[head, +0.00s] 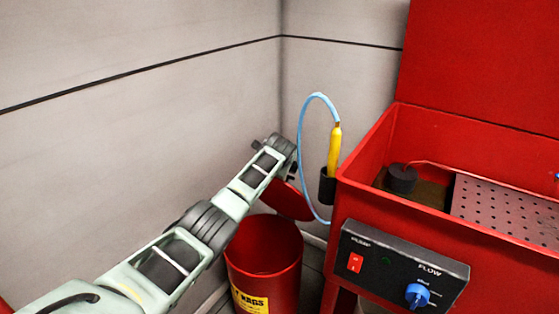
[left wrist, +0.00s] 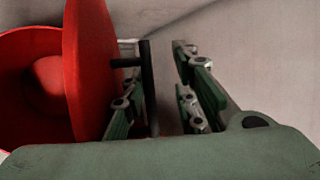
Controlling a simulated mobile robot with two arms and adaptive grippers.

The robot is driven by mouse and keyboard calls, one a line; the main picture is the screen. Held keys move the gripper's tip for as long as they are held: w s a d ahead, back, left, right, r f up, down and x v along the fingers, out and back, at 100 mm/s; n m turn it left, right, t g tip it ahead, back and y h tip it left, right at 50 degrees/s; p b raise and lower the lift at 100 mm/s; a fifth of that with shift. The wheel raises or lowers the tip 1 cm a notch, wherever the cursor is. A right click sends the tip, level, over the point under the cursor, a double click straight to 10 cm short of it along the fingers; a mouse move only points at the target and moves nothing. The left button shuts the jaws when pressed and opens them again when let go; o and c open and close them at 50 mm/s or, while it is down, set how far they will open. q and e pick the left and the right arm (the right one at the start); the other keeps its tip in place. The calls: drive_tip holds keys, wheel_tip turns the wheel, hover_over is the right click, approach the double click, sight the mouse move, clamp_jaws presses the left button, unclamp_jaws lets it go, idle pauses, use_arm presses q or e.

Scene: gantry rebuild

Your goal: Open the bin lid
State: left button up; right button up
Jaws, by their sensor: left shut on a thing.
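The red rag bin (head: 264,262) stands on the floor left of the red washer, with a yellow label on its front. Its mouth is uncovered and I see into it. The round red lid (head: 288,203) stands steeply tilted up at the bin's back right rim. In the left wrist view the lid (left wrist: 88,65) is edge-on at left, with the open bin (left wrist: 28,105) beyond it. A black handle (left wrist: 148,90) sticks out from the lid's face. My left gripper (left wrist: 162,72) is shut on this handle; in the head view its fingertips are mostly hidden behind the wrist.
The red parts washer (head: 385,210) stands close on the right, with a control box (head: 400,262) on its front. A yellow brush (head: 334,150) on a blue hose (head: 303,125) sits in a black holder (head: 327,186) beside the lid. Grey walls close off the corner behind.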

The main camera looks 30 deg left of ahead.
use_arm(q)
drive_tip(key=shift+t, duration=0.3)
drive_tip(key=v, duration=0.3)
drive_tip(key=w+v, duration=0.1)
drive_tip(key=v, duration=0.2)
drive_tip(key=r+v, duration=0.1)
drive_tip(key=v, duration=0.2)
drive_tip(key=shift+d+r, duration=0.1)
drive_tip(key=shift+d, duration=0.3)
drive_tip(key=shift+v, duration=1.15)
drive_tip(key=shift+s+a, duration=0.1)
drive_tip(key=shift+a, duration=0.05)
